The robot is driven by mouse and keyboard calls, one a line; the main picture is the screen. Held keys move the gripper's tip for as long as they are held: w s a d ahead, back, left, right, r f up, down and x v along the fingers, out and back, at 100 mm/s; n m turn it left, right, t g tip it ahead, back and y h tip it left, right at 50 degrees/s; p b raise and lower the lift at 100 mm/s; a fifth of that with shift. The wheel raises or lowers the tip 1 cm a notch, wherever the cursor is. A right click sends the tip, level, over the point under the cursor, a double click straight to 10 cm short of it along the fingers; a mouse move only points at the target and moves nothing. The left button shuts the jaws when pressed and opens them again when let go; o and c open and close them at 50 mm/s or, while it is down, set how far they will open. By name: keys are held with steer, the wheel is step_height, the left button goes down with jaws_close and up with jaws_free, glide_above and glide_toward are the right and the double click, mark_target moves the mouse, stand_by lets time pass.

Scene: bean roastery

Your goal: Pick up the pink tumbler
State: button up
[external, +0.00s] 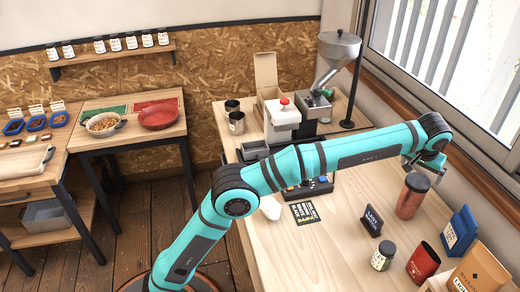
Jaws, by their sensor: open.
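A tumbler with a dark top and a dull reddish-pink body (409,203) stands upright on the right part of the wooden table. It looks like the pink tumbler. My gripper (424,170) is open at the end of the teal arm, just above and slightly right of the tumbler's top. The fingers are small here, and I cannot tell whether they touch the tumbler. Nothing shows held between them.
A dark sign (371,221), a jar (383,256), a red can (423,262), a blue bag (459,230) and a brown bag (480,270) stand around the tumbler. A grinder (338,50) stands at the back. Bare tabletop (320,255) lies at left. The window is at right.

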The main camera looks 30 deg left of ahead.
mark_target(411, 198)
steer(key=x, duration=1.1)
steer(key=shift+s, duration=0.2)
steer(key=c, duration=1.5)
